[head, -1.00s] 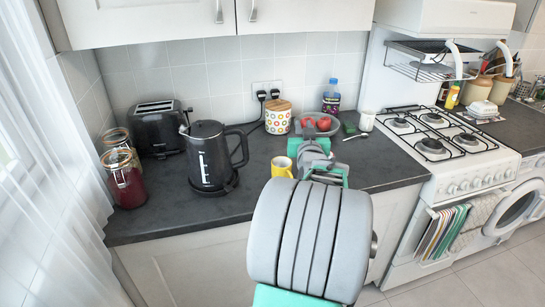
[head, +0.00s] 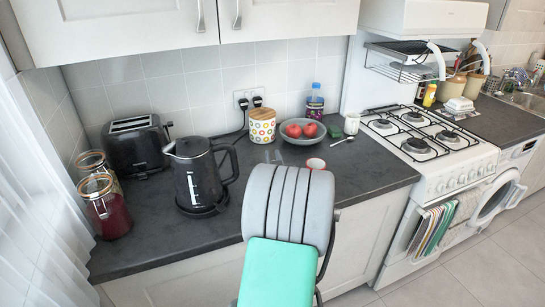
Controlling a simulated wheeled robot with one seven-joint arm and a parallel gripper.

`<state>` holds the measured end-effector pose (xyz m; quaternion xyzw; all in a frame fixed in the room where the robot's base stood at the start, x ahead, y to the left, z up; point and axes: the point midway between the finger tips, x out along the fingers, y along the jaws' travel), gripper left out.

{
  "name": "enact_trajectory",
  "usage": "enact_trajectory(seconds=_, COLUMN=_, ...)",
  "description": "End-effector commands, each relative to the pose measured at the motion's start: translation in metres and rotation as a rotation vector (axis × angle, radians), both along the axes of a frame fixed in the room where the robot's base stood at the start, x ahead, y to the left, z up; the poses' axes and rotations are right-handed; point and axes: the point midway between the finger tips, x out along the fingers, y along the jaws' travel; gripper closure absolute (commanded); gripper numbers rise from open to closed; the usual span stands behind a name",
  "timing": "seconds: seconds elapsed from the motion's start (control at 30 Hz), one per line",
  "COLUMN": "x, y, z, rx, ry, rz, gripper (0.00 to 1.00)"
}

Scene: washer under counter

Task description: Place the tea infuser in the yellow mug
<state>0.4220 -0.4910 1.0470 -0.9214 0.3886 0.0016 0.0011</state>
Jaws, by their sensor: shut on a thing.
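The yellow mug is not visible now; my arm (head: 290,205) covers the part of the counter where it stood a second ago. My gripper is also hidden behind the arm, so I cannot see its fingers or what is between them. I cannot make out the tea infuser. A thin spoon-like metal thing (head: 343,140) lies on the counter right of the fruit bowl; I cannot tell what it is.
On the dark counter (head: 140,225) stand a black kettle (head: 198,177), a toaster (head: 137,146), jars (head: 105,205), a dotted canister (head: 262,126), a bowl (head: 302,139) with red fruit and a white cup (head: 351,123). A gas stove (head: 430,145) is at right. Counter right of the arm is clear.

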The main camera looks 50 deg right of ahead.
Motion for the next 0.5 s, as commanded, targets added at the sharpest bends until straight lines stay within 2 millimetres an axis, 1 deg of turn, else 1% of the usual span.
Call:
enact_trajectory(seconds=0.2, x=0.0005, y=-0.0001, z=-0.0005, rx=-0.004, ry=-0.003, rz=0.0, gripper=1.0)
enact_trajectory(seconds=0.4, x=0.0006, y=0.0, z=-0.0058, rx=-0.004, ry=-0.002, rz=0.001, gripper=1.0)
enact_trajectory(seconds=0.43, x=0.0006, y=0.0, z=-0.0049, rx=-0.004, ry=-0.002, rz=0.001, gripper=0.8)
enact_trajectory(seconds=0.5, x=0.0005, y=0.0001, z=-0.0044, rx=-0.003, ry=-0.001, rz=0.001, gripper=0.74)
